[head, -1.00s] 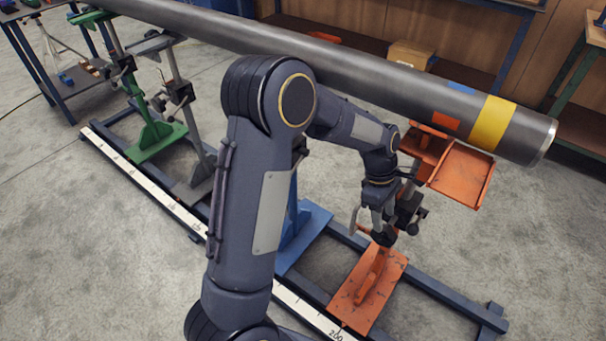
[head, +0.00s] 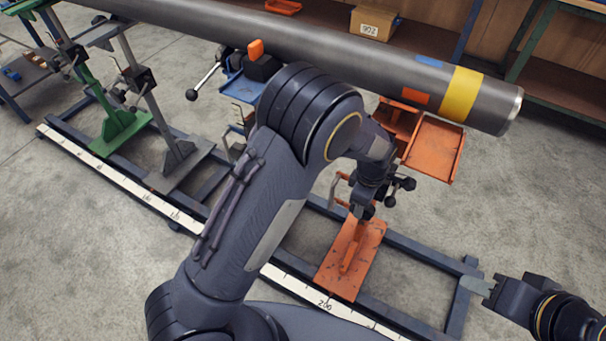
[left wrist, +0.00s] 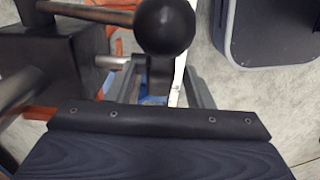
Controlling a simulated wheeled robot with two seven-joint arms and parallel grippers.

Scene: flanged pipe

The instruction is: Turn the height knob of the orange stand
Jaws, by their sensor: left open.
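The orange stand has a foot plate (head: 352,262) on the floor frame and an orange tray (head: 436,150) under the right end of the grey pipe (head: 330,58). Its black knob with ball-ended arms (head: 407,184) is on the post, partly hidden by my left arm. My left gripper (head: 364,207) is at the post beside the knob, open. In the left wrist view, a black ball (left wrist: 165,25) on a rod is very close, with a black block (left wrist: 50,55) left of it. My right gripper (head: 480,286) is at the lower right, away from the stand; its finger gap is unclear.
Green (head: 122,125), grey (head: 180,155) and blue (head: 243,88) stands also stand along the frame, under the pipe. A white scale strip (head: 110,170) runs along its near side. A cardboard box (head: 375,22) is on a shelf behind. Bare concrete floor lies in front.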

